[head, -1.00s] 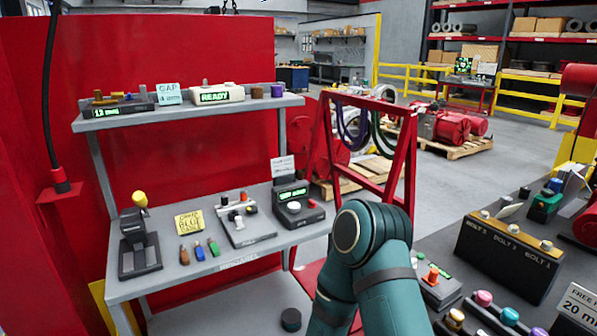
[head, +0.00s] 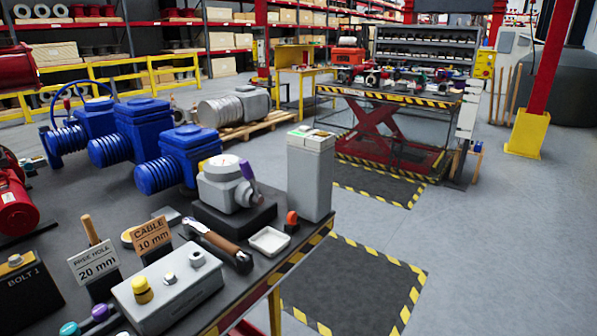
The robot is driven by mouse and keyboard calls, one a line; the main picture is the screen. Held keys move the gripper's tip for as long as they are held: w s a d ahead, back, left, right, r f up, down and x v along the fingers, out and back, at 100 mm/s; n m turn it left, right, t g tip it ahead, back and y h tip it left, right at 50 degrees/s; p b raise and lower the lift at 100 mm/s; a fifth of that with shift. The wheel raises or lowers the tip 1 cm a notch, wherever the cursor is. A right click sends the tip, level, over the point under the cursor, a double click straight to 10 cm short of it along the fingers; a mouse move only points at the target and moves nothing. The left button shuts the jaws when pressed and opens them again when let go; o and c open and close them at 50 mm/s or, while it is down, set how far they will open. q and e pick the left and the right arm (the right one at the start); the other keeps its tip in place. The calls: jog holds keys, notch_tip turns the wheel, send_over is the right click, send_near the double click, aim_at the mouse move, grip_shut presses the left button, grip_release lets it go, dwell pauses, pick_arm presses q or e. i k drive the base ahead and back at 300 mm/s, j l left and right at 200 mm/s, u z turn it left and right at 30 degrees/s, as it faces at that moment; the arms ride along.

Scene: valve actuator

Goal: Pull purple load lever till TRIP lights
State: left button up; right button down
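A purple lever (head: 247,171) sticks up and tilts on the right side of a round light-grey device (head: 226,187) with a dial on top. The device stands on a dark block (head: 233,217) near the right part of the dark workbench. A tall grey box (head: 311,176) stands just to its right, with small coloured parts on its top. I cannot make out any TRIP light. Neither of my grippers is in view, and nothing touches the lever.
Signs reading 20 mm (head: 94,264) and CABLE 10 mm (head: 151,236) stand left. Blue actuators (head: 140,135) stand behind.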

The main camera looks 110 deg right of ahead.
aim_at(244, 165)
jog(key=z, duration=1.65)
